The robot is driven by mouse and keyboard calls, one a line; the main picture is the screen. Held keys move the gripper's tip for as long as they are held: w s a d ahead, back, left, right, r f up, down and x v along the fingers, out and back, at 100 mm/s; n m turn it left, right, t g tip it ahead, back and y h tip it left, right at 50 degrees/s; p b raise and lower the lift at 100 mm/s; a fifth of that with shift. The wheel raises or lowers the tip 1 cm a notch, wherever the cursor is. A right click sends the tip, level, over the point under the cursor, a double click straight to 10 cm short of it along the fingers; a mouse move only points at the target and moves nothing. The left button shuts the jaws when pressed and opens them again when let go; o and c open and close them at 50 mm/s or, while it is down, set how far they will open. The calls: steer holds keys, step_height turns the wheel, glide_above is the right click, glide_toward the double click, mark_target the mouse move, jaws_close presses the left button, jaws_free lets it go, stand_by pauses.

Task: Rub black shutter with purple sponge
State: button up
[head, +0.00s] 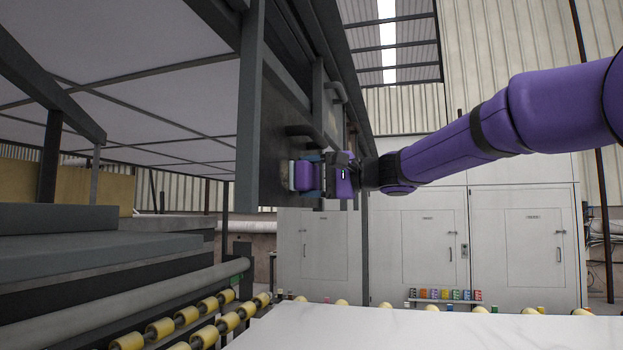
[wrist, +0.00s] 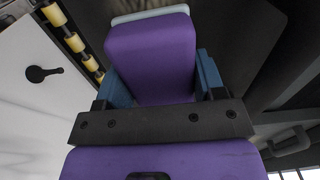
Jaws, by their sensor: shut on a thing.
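The purple sponge (head: 303,175) is held between the fingers of my gripper (head: 308,176), in front of the black shutter (head: 274,150). The shutter is a dark upright panel in a grey frame at the upper middle of the head view. In the wrist view the sponge (wrist: 150,55) is a purple block with a pale layer at its far end, and the blue-grey fingers of my gripper (wrist: 155,85) press on its two sides. The sponge's pale end faces the dark shutter surface (wrist: 235,40) and is at or very near it; exact contact cannot be told.
A dark handle (head: 300,131) sticks out of the shutter just above my gripper. A white stone slab (head: 400,330) lies below, beside yellow rollers (head: 190,325). White cabinets (head: 430,240) stand behind. Open air lies between the slab and my arm.

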mark_target(281, 172)
steer(key=shift+s+a, duration=0.5)
steer(key=shift+s, duration=0.85)
steer(key=shift+s+a, duration=0.5)
steer(key=shift+s, duration=0.9)
steer(key=shift+s+a, duration=0.5)
steer(key=shift+s, duration=0.85)
steer(key=v, duration=0.6)
steer(key=shift+d, duration=0.1)
steer(key=v, duration=0.3)
steer(key=shift+r, duration=0.1)
